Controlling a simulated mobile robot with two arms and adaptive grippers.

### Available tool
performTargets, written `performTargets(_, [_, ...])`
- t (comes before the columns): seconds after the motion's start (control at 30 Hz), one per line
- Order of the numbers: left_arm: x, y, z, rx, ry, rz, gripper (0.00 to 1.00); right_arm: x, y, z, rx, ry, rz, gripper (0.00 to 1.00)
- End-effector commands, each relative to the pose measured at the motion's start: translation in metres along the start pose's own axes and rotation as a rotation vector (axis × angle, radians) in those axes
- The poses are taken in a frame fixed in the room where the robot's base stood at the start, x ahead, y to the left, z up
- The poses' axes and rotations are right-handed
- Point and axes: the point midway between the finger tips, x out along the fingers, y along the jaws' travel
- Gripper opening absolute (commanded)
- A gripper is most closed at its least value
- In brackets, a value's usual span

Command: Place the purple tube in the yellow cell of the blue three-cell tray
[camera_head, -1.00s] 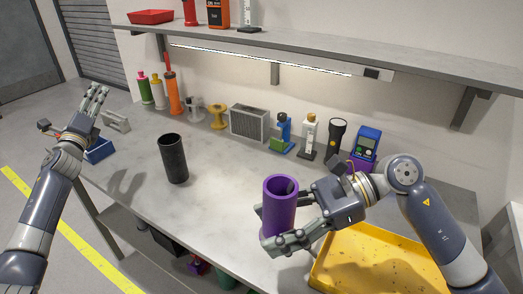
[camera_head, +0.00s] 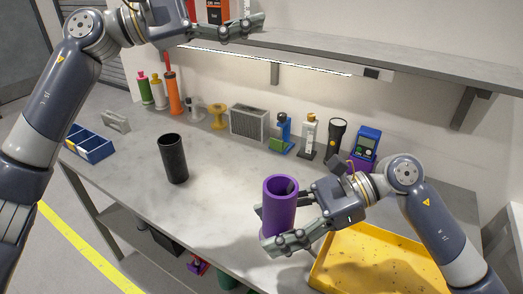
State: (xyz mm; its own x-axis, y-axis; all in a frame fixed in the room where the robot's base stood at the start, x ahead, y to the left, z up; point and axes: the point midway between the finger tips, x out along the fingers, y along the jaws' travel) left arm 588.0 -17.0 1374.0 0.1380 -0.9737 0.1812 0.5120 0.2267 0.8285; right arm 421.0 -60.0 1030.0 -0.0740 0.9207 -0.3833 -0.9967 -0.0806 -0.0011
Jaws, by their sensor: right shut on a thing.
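The purple tube (camera_head: 280,200) is upright in the front middle, above the table near its front edge. My right gripper (camera_head: 268,226) is shut around its lower part from the right. The blue three-cell tray (camera_head: 90,155) sits at the table's left end.
A black tube (camera_head: 173,159) stands upright between the tray and the purple tube. A yellow bin (camera_head: 375,262) is at the front right. Bottles, spools, a grey filter box (camera_head: 249,122) and a flashlight (camera_head: 336,139) line the back.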

Motion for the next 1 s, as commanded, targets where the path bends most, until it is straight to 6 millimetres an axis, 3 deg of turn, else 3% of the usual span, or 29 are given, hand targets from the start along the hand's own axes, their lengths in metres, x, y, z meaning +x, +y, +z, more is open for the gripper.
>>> performTargets(0.03, [0.015,-0.018,0.022,0.1,-0.015,-0.094,0.68,0.0,0.0,0.001,-0.001,-0.001,0.0,0.26])
performTargets(0.2, [0.042,-0.1,0.075,0.496,-0.063,-0.466,0.68,0.0,0.0,0.001,-0.001,-0.001,0.0,0.26])
performTargets(0.3, [0.04,-0.155,0.093,0.775,-0.101,-0.738,0.68,0.0,0.0,0.0,-0.001,-0.001,0.0,0.26])
performTargets(0.43, [0.016,-0.206,0.095,1.091,-0.146,-1.073,0.68,0.0,0.0,0.0,-0.001,-0.001,0.0,0.26])
performTargets(0.53, [-0.006,-0.225,0.09,1.267,-0.175,-1.286,0.68,0.0,0.0,0.0,-0.001,-0.001,0.0,0.26])
performTargets(0.7, [-0.033,-0.235,0.083,1.428,-0.205,-1.517,0.68,0.0,0.0,0.0,-0.001,-0.001,0.0,0.26])
performTargets(1.0, [-0.039,-0.253,0.065,1.466,-0.218,-1.587,0.68,0.0,0.0,0.0,-0.001,-0.001,0.0,0.26])
